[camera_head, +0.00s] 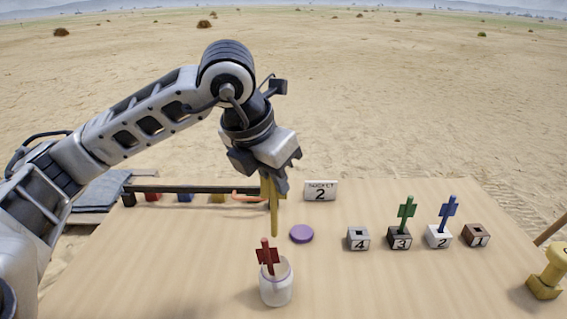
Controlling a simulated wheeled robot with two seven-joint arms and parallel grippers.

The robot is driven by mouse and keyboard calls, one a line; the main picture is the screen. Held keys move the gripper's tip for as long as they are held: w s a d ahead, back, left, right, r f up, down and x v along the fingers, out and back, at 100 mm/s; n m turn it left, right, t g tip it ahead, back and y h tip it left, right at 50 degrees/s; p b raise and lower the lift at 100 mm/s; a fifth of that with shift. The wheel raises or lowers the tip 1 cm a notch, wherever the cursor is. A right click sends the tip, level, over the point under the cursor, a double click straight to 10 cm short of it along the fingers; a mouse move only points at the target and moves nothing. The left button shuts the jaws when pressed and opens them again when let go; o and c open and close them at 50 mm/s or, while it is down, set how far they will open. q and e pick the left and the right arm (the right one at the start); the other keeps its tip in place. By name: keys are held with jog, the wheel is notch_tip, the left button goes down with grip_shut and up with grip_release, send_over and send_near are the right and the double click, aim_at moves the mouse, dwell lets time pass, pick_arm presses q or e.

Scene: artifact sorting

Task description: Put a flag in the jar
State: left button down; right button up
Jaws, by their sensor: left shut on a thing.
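My left gripper (273,183) is shut on a yellow flag (274,215), whose stick points down above the table. The lower end of the stick is a little above and behind the white jar (277,291) in the picture. The jar stands open at the front middle with a red flag (268,257) upright in it. A green flag (407,209) stands in the dark block marked 3 (400,239). A blue flag (448,208) stands in the white block marked 2 (438,238). My right gripper is not in view.
A purple disc (301,233) lies behind the jar. Empty blocks marked 4 (358,239) and 1 (475,236) stand at the right. A "Socket 2" sign (320,191) and a dark bar (190,189) are at the back. A yellow object (548,273) stands at the right edge.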

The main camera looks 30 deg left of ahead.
aim_at(276, 208)
pick_arm(q)
jog(key=shift+w+a+r+n, duration=0.1)
jog(key=shift+w+r+n, duration=0.1)
jog(key=shift+n, duration=0.4)
notch_tip(276, 208, down, 5)
jog(key=b, duration=0.3)
jog(key=shift+s+r, duration=0.1)
jog(key=shift+r, duration=0.1)
jog(key=shift+f+b, duration=0.8)
jog(key=shift+f, duration=0.3)
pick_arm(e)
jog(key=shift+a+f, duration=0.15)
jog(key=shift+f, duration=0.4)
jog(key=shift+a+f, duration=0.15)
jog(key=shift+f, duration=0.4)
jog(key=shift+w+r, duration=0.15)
pick_arm(q)
jog(key=shift+w, duration=0.2)
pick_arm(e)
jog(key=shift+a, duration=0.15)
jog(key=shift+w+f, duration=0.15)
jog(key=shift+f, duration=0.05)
pick_arm(q)
jog(key=shift+f+b, duration=0.1)
jog(key=shift+b, duration=0.2)
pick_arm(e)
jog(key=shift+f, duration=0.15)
